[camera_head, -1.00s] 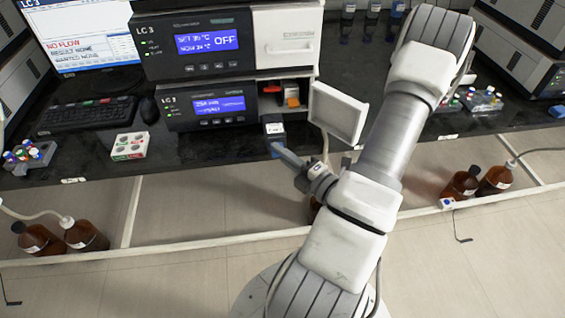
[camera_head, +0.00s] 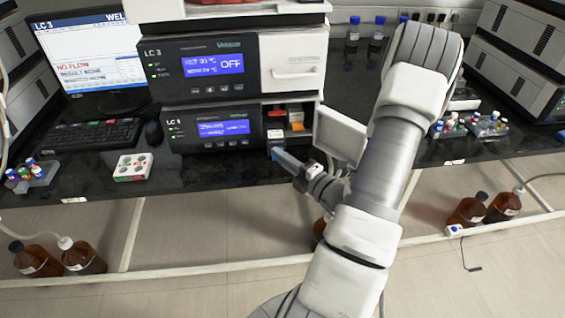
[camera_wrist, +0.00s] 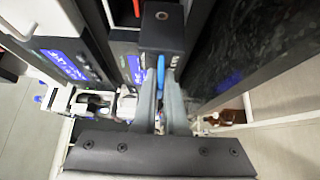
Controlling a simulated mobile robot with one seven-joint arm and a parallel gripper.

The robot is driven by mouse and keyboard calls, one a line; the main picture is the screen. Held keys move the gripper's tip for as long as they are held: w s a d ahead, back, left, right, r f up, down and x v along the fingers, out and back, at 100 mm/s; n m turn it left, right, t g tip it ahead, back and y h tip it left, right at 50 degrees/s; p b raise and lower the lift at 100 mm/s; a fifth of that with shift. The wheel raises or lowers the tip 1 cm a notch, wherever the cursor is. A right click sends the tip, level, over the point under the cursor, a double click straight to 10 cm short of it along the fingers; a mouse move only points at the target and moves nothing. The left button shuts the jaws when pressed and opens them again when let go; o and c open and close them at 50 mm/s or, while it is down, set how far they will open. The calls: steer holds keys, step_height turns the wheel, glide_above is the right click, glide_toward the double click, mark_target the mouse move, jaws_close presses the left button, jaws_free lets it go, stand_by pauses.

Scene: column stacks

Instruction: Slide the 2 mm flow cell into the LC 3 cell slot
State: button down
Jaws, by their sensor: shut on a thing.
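My gripper (camera_head: 283,156) is shut on the flow cell (camera_head: 276,137), a small dark block with a pale face. In the wrist view the fingers (camera_wrist: 167,78) pinch a blue strip, and the cell's dark body (camera_wrist: 162,30) with a copper-coloured port lies just beyond the fingertips. The lower LC 3 module (camera_head: 214,130) has an open bay (camera_head: 286,110) at its right end, with red and orange parts inside. The held cell is at the lower left of this bay's front. The slot itself is hidden, and I cannot tell whether the cell has entered it.
The module's white door (camera_head: 340,138) stands open, close to the right of my gripper. A white box with coloured spots (camera_head: 132,167) lies on the dark bench at left. Vial racks (camera_head: 30,173) stand farther out, and brown bottles (camera_head: 84,256) stand below.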

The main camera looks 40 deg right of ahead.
mark_target(279, 143)
steer(key=shift+w+d+b, duration=0.1)
steer(key=shift+w+d, duration=0.45)
steer(key=shift+w, duration=0.35)
steer(key=shift+w+d+b, duration=0.15)
steer(key=shift+w+d, duration=0.4)
steer(key=shift+w, duration=0.3)
steer(key=shift+w+d+b, duration=0.1)
steer(key=shift+w+d, duration=0.45)
steer(key=shift+w, duration=0.35)
steer(key=shift+f, duration=0.1)
steer(key=c, duration=0.9)
jaws_free()
steer(key=shift+s, duration=0.15)
